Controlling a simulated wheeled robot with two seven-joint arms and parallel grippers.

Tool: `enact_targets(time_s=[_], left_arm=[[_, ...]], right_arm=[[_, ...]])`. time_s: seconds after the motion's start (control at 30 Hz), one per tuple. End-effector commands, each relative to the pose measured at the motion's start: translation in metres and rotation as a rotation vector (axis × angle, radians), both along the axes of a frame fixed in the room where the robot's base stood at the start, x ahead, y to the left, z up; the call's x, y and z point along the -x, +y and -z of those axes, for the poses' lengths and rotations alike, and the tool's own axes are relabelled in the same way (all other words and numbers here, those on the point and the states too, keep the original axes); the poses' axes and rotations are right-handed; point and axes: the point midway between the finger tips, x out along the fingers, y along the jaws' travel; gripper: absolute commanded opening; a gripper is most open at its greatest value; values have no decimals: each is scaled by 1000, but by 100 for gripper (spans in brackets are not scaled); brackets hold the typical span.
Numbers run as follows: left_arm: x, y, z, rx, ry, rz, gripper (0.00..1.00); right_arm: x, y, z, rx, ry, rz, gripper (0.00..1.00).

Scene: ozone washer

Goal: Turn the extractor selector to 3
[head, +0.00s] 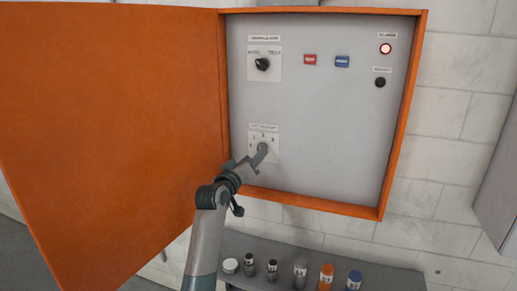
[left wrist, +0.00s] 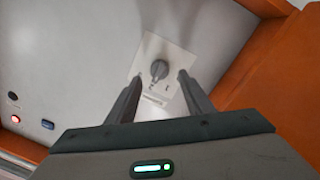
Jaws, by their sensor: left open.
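The extractor selector is a dark knob (left wrist: 158,69) on a white plate (head: 272,134) marked with numbers, low on the grey panel. My left gripper (head: 262,150) is in front of it and hides most of the knob in the head view. In the left wrist view the gripper (left wrist: 160,76) is open, with one finger on each side of the knob and a visible gap on both sides. I cannot tell how far the fingertips are from the panel. The knob's pointer setting is too small to read. My right gripper is not in view.
An orange cabinet door (head: 110,130) stands open at left. Above are another black selector (head: 262,64), a red button (head: 310,59), a blue button (head: 342,61), a lit red lamp (head: 385,48) and a black button (head: 380,82). Several bottles stand on a grey shelf (head: 395,278) below.

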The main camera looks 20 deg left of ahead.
Motion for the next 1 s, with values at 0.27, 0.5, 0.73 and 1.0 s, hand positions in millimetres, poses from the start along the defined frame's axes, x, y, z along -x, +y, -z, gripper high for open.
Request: enact_targets(time_s=[0.27,0.5,0.73,1.0], left_arm=[[-33,-4,-2,1,1,2,47],[-45,-5,-1,0,-1,1,47],[-46,-5,0,0,-1,0,47],[-46,-5,0,0,-1,0,6]], right_arm=[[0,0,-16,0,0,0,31],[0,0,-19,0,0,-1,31],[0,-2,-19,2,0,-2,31],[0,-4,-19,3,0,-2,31]])
